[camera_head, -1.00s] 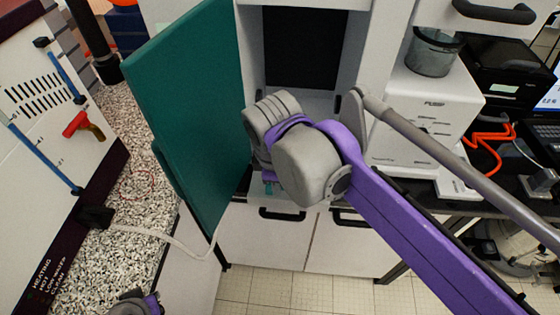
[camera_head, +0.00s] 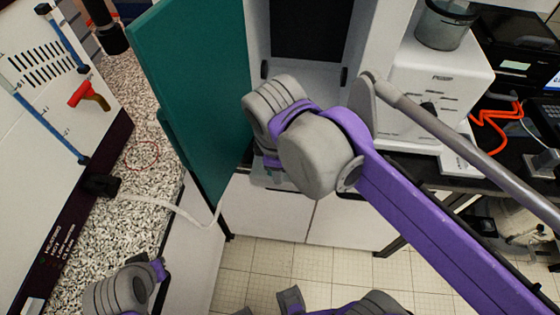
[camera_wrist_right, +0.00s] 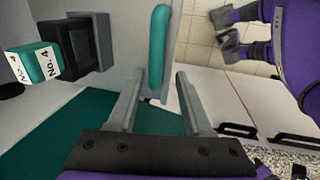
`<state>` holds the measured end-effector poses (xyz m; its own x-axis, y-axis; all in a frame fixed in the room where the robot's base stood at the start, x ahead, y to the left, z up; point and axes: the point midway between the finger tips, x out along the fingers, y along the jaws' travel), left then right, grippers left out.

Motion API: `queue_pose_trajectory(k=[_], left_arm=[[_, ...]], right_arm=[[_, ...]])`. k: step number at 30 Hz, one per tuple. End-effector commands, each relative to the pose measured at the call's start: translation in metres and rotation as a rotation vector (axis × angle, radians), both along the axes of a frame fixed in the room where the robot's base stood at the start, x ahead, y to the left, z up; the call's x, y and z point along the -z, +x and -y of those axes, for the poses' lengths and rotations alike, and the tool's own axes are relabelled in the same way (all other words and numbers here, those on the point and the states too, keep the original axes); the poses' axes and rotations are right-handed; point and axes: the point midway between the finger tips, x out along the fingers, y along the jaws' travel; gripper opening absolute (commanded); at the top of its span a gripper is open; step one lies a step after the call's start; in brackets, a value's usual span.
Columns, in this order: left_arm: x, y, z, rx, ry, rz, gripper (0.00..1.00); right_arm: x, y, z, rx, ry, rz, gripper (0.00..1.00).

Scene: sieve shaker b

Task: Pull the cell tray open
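In the right wrist view, a teal rounded bar (camera_wrist_right: 157,45) with a pale grey panel behind it appears to be the cell tray's handle. My right gripper (camera_wrist_right: 160,85) is open, with one finger on each side of the bar and gaps visible. In the head view, my right wrist and forearm hide the right gripper and most of the tray area. A teal block (camera_wrist_right: 38,64) marked "No. 4" sits at a dark square holder (camera_wrist_right: 82,42). My left gripper (camera_head: 267,305) appears open and empty low over the floor; it also shows in the right wrist view (camera_wrist_right: 228,32).
A large teal panel (camera_head: 195,90) stands upright left of the white cabinet. A speckled counter (camera_head: 135,210) and a white machine (camera_head: 45,110) lie at the left. A white instrument (camera_head: 440,90) stands at the right. Tiled floor (camera_head: 255,265) is open below the cabinet.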

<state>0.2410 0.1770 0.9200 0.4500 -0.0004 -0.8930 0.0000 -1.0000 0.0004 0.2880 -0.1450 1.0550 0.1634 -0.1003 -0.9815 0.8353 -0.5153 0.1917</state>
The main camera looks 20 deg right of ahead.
Motion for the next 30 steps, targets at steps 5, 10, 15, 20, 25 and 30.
queue_pose_trajectory(k=[5,10,15,20,25,30], left_arm=[[0.0,0.0,0.0,0.0,0.0,0.0,0.0],[0.0,0.0,0.0,0.0,0.0,0.0,0.0],[-0.003,0.001,0.0,0.0,0.0,0.002,0.0],[-0.005,0.002,0.0,0.0,0.0,0.003,0.0],[-0.007,0.002,0.0,0.0,0.0,0.004,0.0],[-0.008,0.002,0.0,0.0,0.0,0.004,0.0]], right_arm=[[0.0,0.001,0.0,0.0,-0.001,0.002,0.52],[-0.004,0.001,0.0,0.0,-0.002,0.003,0.52],[-0.026,-0.003,-0.002,-0.001,-0.002,0.002,0.52],[-0.059,-0.009,-0.006,-0.002,-0.002,0.002,0.52],[-0.089,-0.014,-0.009,-0.002,-0.002,0.002,0.52],[-0.104,-0.017,-0.01,0.0,-0.002,0.001,0.52]])
